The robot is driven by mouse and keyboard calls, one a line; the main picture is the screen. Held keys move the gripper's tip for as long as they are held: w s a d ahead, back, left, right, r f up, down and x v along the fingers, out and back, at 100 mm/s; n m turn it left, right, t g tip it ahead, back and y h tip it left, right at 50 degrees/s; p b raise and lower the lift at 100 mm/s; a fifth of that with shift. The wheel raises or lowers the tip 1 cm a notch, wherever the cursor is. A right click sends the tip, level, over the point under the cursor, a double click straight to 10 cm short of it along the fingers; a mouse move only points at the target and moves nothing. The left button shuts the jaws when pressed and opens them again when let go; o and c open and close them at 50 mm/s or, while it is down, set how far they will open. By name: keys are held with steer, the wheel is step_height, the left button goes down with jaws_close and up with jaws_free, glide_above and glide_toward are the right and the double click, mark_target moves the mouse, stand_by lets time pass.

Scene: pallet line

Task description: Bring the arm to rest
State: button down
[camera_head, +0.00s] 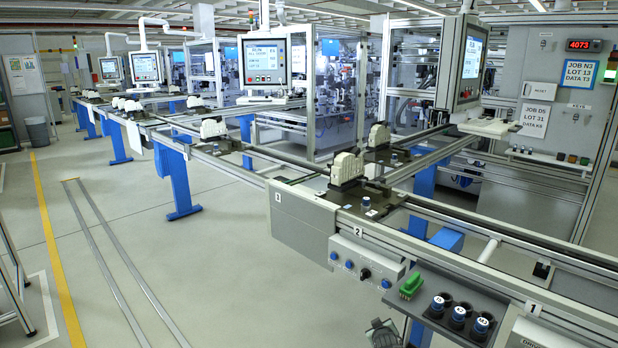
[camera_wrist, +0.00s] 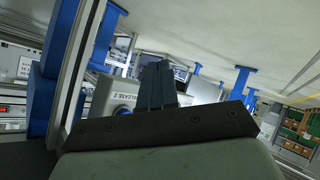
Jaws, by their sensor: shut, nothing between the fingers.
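My gripper (camera_wrist: 157,84) shows in the wrist view as two dark fingers pressed together, shut and empty. They point away from the camera, past a grey panel marked RELEASE 2 (camera_wrist: 128,96); whether they touch it I cannot tell. My arm is not clearly visible in the head view.
The pallet line (camera_head: 300,210) runs across the head view with light-coloured parts (camera_head: 346,168) on it. A front shelf holds a green piece (camera_head: 411,285) and blue-topped cylinders (camera_head: 458,315). Screens (camera_head: 264,61) stand above the line. The floor (camera_head: 130,230) at left is open.

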steer(key=s+a+f+m+g, duration=0.1)
steer(key=s+f+g, duration=0.5)
steer(key=s, duration=1.2)
steer(key=s+a+f+m+g+y, duration=0.1)
steer(key=s+a+f+g, duration=0.3)
steer(key=s+f, duration=0.6)
steer(key=s+a+f+m+g, duration=0.2)
steer(key=s+f+g, duration=0.6)
steer(key=s, duration=2)
steer(key=shift+s+a+f+m+y, duration=0.2)
steer(key=shift+a+f+m+y, duration=0.05)
steer(key=shift+a+m+y, duration=0.15)
